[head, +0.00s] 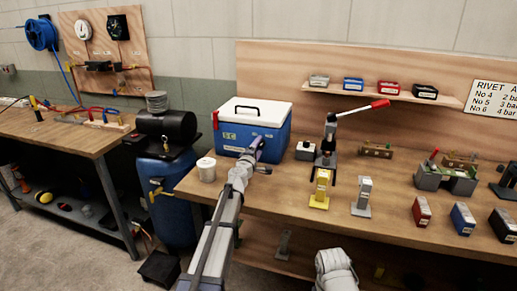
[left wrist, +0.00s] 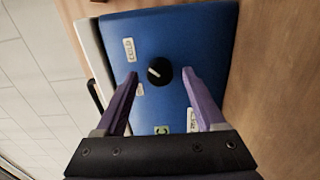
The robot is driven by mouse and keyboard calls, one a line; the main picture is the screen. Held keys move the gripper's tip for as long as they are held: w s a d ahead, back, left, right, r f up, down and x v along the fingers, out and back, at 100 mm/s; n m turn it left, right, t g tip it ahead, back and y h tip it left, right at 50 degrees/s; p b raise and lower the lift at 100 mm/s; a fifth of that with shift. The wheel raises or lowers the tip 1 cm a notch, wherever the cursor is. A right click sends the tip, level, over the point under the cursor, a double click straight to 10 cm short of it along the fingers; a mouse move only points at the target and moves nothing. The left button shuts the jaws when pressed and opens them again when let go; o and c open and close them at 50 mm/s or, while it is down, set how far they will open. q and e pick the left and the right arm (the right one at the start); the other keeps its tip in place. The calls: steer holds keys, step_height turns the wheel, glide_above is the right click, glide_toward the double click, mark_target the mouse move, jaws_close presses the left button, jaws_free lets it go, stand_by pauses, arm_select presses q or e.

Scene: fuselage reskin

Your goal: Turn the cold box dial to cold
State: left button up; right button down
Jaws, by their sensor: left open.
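The cold box (head: 262,128) is a blue box with a white lid and black handle on the bench. Its blue front (left wrist: 195,35) fills much of the left wrist view. The dial (left wrist: 162,76) is a round black knob with a white mark on its left part. A "COLD" label (left wrist: 129,49) sits up and left of it. My left gripper (left wrist: 160,73) is open, with one purple finger on each side of the dial and visible gaps to it. In the head view the left gripper (head: 257,152) is at the box front, hiding the dial. My right gripper is out of view.
A white tub (head: 206,169) stands left of the box front. A lever press (head: 328,145) with a red handle stands to the right, with yellow (head: 320,190) and grey (head: 362,196) stands before it.

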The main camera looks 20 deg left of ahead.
arm_select(q)
steer(key=s, duration=0.7)
steer(key=shift+s+a, duration=0.15)
steer(key=shift+s, duration=0.25)
